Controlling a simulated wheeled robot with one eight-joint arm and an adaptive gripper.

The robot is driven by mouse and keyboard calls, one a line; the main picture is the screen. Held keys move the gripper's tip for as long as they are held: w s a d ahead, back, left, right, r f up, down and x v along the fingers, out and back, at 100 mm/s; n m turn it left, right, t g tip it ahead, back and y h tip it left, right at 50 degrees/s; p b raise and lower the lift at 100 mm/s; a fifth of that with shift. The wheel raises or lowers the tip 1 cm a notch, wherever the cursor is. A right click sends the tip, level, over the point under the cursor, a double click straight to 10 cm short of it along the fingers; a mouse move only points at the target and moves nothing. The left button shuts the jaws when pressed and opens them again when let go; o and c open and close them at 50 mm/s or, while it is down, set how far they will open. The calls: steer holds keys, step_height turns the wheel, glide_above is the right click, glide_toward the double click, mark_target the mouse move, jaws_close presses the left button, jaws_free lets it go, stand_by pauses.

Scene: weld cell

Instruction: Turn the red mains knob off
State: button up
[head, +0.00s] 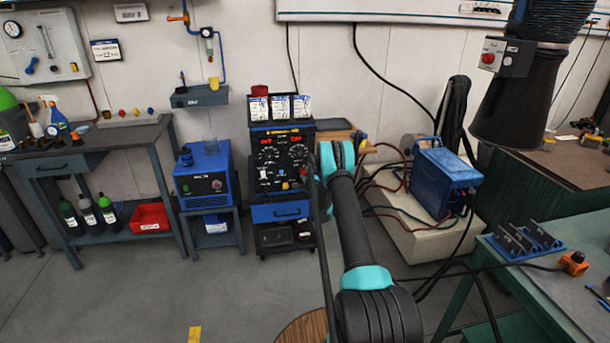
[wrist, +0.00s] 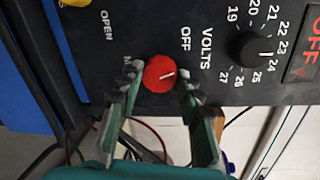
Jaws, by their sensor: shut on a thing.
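The red mains knob (wrist: 159,73) sits on the dark front panel of the welding machine (wrist: 215,85) in the wrist view.
A black volts dial (wrist: 250,49) lies right of the knob in the wrist view, near a red OFF display (wrist: 309,50). In the head view, a blue unit (head: 204,180) stands left of the machine, and a blue box (head: 445,175) with cables lies right. Floor at front left is clear.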

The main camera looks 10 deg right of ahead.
steer(key=n, duration=0.4)
steer(key=shift+a+h, duration=0.1)
steer(key=shift+h, duration=0.3)
steer(key=shift+n, duration=0.4)
steer(key=o, duration=1.2)
steer(key=s, duration=0.4)
steer(key=s+r, duration=0.1)
steer(key=s, duration=0.7)
steer(key=shift+r, duration=0.15)
